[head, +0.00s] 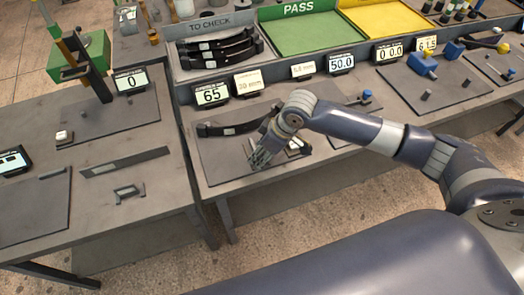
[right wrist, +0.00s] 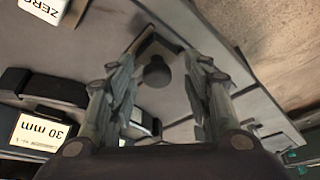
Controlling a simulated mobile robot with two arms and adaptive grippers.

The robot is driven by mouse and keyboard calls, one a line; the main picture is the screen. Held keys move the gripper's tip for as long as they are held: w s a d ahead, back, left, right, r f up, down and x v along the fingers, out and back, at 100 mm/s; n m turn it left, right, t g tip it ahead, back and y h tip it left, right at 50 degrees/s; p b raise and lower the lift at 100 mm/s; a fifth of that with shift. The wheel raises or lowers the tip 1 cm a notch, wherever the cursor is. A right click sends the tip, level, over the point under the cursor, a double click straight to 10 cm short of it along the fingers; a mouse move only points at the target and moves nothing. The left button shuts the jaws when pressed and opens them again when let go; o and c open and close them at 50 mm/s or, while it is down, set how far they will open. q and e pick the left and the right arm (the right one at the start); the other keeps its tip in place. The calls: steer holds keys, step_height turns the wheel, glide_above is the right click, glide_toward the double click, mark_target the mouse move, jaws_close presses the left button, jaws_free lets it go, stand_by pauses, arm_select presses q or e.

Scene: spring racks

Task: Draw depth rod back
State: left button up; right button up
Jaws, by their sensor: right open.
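My right gripper (head: 259,158) is low over the dark mat (head: 215,165) at the front of the middle bench. In the right wrist view my right gripper (right wrist: 160,70) is open, with its two fingers spread apart. A dark round knob (right wrist: 157,72), which looks like the end of the depth rod, shows between the fingers, with no visible contact. A pale, angled metal piece lies just beyond it. In the head view the gripper hides the knob. My left gripper is in neither view.
A dark curved spring (head: 225,129) lies on the mat behind the gripper. A display reading 65 (head: 211,94) and a 30 mm card (head: 248,82) stand behind it. The wrist view shows a ZERO button (right wrist: 45,9). The bench's front edge is close.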

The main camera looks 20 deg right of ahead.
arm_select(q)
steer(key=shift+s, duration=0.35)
arm_select(e)
steer(key=v, duration=1.2)
steer(key=shift+s, duration=0.15)
steer(key=shift+a, duration=0.1)
